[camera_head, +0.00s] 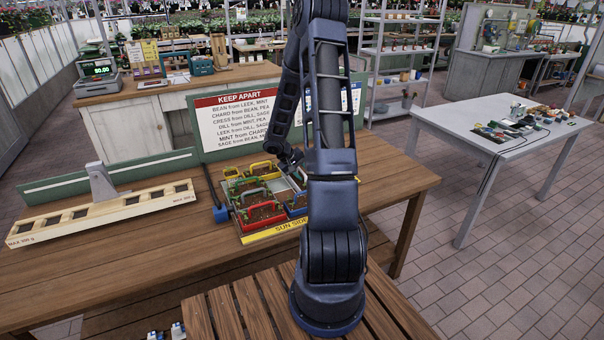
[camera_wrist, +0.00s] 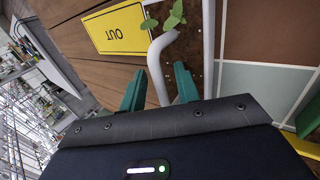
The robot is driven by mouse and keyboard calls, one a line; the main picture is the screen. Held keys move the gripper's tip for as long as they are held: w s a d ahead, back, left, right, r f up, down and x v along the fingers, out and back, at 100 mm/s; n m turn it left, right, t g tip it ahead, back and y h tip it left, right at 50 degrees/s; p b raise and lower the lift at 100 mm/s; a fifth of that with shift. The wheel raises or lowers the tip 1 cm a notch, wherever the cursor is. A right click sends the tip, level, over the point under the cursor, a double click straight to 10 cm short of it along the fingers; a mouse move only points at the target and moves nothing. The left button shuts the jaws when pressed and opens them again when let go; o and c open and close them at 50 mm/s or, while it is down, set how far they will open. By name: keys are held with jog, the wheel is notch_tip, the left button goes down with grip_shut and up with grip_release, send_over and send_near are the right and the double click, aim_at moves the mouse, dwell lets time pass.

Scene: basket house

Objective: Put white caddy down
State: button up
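In the wrist view, the green fingers of my gripper (camera_wrist: 160,88) stand close on either side of the white caddy's handle (camera_wrist: 163,48) and appear shut on it. The caddy's dark soil (camera_wrist: 192,40) and a leafy green seedling (camera_wrist: 174,14) show beyond the handle. Most of the caddy is hidden by my gripper and the frame edge. In the head view, my gripper (camera_head: 292,163) is low over the right part of the planter tray, small and partly hidden behind my arm. Whether the caddy's bottom touches anything cannot be seen.
The tray (camera_head: 277,231), marked SUN SIDE, holds several red, yellow, green and blue caddies. Bare brown panels (camera_wrist: 262,35) lie right of the white caddy. A yellow OUT label (camera_wrist: 117,30) lies on the wood. A KEEP APART sign (camera_head: 240,120) stands behind; a long wooden rack (camera_head: 100,213) is left.

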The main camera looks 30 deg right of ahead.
jog(key=s+a+r, duration=0.3)
jog(key=a+r, duration=0.1)
jog(key=r, duration=0.6)
jog(key=s+a+r, duration=0.4)
jog(key=a+r, duration=0.1)
jog(key=r, duration=0.5)
jog(key=s+a+r+t+y, duration=0.1)
jog(key=s+a+r+y, duration=0.1)
jog(key=s, duration=0.5)
jog(key=s+a+r+t+y, duration=0.2)
jog(key=s+a+r, duration=0.2)
jog(key=s+r, duration=0.3)
jog(key=s+a+r+t+y, duration=0.1)
jog(key=s+a+r+y, duration=0.1)
jog(key=s, duration=0.6)
notch_tip(320, 180, up, 3)
jog(key=shift+s+a+f+t+y, duration=0.1)
jog(key=shift+s+a+t+y, duration=0.2)
jog(key=shift+a, duration=0.55)
